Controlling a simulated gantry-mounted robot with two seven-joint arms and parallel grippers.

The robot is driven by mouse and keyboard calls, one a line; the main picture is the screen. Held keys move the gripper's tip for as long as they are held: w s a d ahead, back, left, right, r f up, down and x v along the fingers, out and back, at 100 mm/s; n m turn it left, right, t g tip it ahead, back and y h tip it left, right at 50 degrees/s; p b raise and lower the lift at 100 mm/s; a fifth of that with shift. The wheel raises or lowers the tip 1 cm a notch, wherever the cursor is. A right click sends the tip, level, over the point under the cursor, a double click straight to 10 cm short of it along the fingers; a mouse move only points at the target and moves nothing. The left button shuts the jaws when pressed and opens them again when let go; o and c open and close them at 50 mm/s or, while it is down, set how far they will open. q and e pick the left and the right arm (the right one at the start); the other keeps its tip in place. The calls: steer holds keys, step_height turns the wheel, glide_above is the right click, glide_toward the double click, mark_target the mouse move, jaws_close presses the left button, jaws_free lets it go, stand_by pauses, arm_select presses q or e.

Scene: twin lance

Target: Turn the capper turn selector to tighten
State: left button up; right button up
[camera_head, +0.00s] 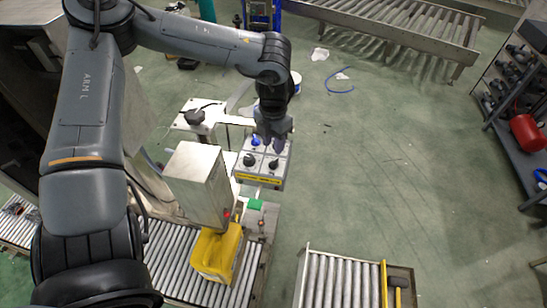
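The capper's control box (244,171) is a grey panel with a yellow label strip along its front edge. It carries a blue knob (255,140) and two black knobs (249,160) and (273,164) in front. I cannot read which knob is the turn selector or where it points. My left gripper (274,146) hangs fingers-down over the back right part of the panel, hiding what lies there. Its fingers look close to the panel; contact and finger opening are too small to tell. My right gripper is not in view.
A metal capper housing (199,178) stands left of the panel, above a yellow jug (218,255) on a roller conveyor (176,262). Another conveyor (340,280) is at the front. A shelf with a red cylinder (527,132) is at right. The green floor between is mostly clear.

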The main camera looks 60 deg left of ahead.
mark_target(273, 161)
arm_select(q)
step_height(273, 161, down, 8)
steer(key=shift+r+p, duration=0.25)
steer(key=shift+p, duration=0.1)
jaws_close()
